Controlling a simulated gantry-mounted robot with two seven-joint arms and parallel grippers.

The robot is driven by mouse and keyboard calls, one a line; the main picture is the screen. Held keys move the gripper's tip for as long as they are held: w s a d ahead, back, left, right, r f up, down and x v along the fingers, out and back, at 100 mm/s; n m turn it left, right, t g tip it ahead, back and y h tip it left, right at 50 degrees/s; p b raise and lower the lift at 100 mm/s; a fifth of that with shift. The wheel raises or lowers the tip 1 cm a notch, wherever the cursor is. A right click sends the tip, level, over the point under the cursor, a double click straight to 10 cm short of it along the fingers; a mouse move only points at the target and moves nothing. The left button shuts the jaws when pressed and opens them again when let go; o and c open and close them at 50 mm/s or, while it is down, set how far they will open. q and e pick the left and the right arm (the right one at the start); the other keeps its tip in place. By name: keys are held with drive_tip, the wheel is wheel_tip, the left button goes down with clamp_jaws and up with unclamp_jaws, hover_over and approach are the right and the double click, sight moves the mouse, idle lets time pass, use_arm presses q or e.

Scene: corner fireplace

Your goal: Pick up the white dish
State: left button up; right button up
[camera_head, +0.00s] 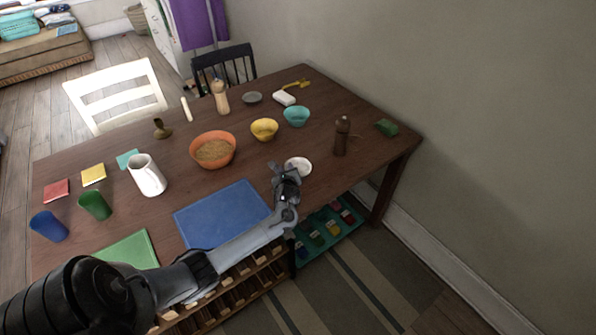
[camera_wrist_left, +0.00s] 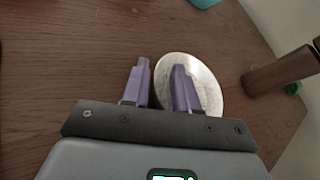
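The white dish (camera_head: 302,164) is a small round shallow plate near the front right part of the brown table (camera_head: 262,178). In the left wrist view the dish (camera_wrist_left: 209,84) lies flat on the wood. My left gripper (camera_head: 284,168) is at the dish's left side. In the left wrist view its two purple fingers (camera_wrist_left: 160,66) are apart with nothing held between them. The right finger overlaps the dish and hides part of it; the left finger is over bare wood left of the rim. I cannot tell whether a finger touches the dish. My right gripper is not in view.
A brown bottle or mill (camera_head: 341,137) stands right of the dish; it also shows in the left wrist view (camera_wrist_left: 284,72). An orange bowl (camera_head: 213,149), yellow bowl (camera_head: 264,129) and teal bowl (camera_head: 296,116) stand behind. A blue mat (camera_head: 222,212) lies to the left.

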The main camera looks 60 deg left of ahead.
use_arm(q)
clamp_jaws()
drive_tip(key=shift+f, duration=0.1)
idle(0.3)
